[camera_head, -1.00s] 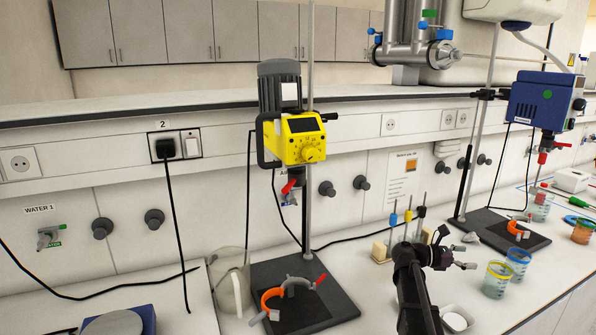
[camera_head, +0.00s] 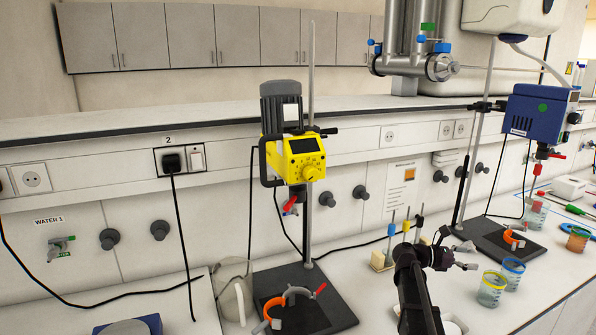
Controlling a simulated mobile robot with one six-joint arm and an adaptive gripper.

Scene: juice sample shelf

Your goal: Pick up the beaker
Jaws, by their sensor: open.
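Several beakers stand on the bench at the right, and I cannot tell which one the task means. A clear beaker with a yellow rim (camera_head: 491,291) stands upright nearest my gripper. A beaker with a blue rim (camera_head: 512,273) is just behind it to the right. An orange-filled beaker (camera_head: 578,240) stands farther right. Another clear beaker (camera_head: 535,213) is below the blue stirrer. My gripper (camera_head: 472,267) is small in view, open and empty. It points right and appears just left of the yellow-rimmed beaker, apart from it.
A yellow stirrer (camera_head: 294,158) on a stand has a dark base (camera_head: 330,310) with an orange clamp. A blue stirrer (camera_head: 541,115) stands at the right.

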